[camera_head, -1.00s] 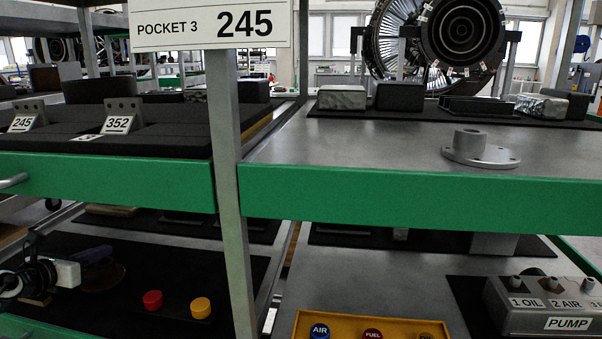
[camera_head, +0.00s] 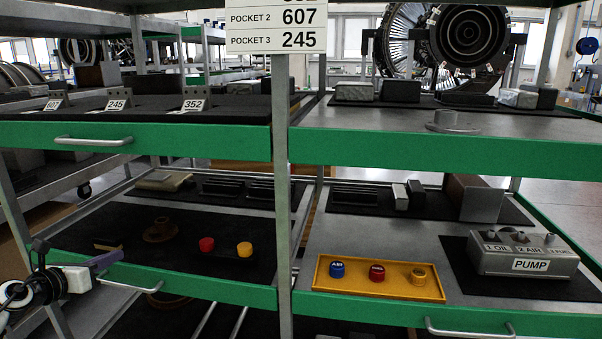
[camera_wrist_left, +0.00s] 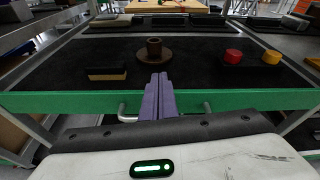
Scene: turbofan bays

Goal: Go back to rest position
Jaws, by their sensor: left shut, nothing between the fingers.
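My left gripper (camera_head: 118,256) is at the lower left of the head view, in front of the lower left shelf. Its purple fingers are shut with nothing between them, and they also show in the left wrist view (camera_wrist_left: 159,78). They point toward the lower shelf and a brown flanged part (camera_head: 160,230) on its dark mat, which also shows in the left wrist view (camera_wrist_left: 153,52). My right gripper is not in view.
Red (camera_head: 206,244) and yellow (camera_head: 244,249) caps stand on the lower left mat. A yellow tray (camera_head: 330,283) of caps and a grey pump block (camera_head: 525,255) are on the lower right. A drawer handle (camera_wrist_left: 128,112) and green shelf edge (camera_wrist_left: 60,103) lie near the gripper.

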